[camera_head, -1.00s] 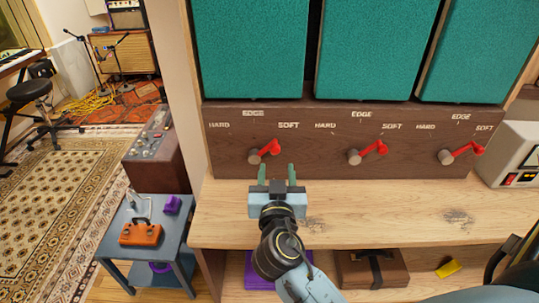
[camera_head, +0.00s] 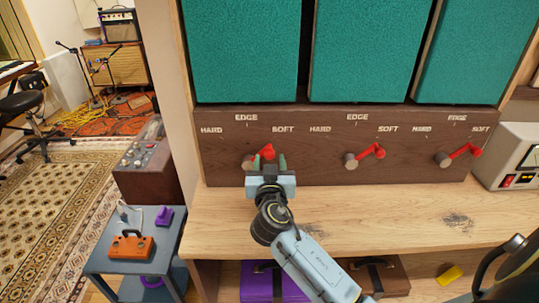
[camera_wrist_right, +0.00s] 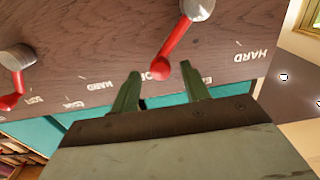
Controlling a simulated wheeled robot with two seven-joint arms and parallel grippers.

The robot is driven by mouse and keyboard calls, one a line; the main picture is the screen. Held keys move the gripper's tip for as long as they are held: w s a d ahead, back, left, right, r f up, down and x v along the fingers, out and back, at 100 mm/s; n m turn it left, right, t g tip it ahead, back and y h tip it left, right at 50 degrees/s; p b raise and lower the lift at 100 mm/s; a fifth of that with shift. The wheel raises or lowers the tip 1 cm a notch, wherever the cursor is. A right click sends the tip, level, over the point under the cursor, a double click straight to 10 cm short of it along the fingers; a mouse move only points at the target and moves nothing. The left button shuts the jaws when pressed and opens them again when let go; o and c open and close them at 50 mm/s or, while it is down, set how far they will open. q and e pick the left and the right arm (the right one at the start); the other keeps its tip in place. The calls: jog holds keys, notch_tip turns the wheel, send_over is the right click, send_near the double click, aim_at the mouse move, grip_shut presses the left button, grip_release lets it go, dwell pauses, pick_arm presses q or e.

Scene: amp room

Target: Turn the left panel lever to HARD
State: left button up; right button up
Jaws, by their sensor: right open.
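The left panel lever (camera_head: 266,153) is a red handle on a grey round pivot, on the dark brown panel (camera_head: 220,165) under the teal pads. The handle slants up and right from its pivot, towards the SOFT label (camera_head: 283,129); EDGE (camera_head: 246,117) is above and HARD (camera_head: 211,130) to the left. My right gripper (camera_head: 268,163) is open in front of this lever. In the right wrist view, the red handle (camera_wrist_right: 171,48) ends between the two green fingertips of the gripper (camera_wrist_right: 160,80); contact cannot be told. My left gripper is not in view.
Two similar red levers, a middle one (camera_head: 372,152) and a right one (camera_head: 462,152), sit further right on the panel. A wooden shelf (camera_head: 380,215) runs below, mostly clear. A blue side table (camera_head: 105,262) with an orange object stands at the left.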

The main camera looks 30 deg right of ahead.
jog(key=shift+x, duration=1.45)
jog(key=shift+c, duration=0.4)
grip_shut()
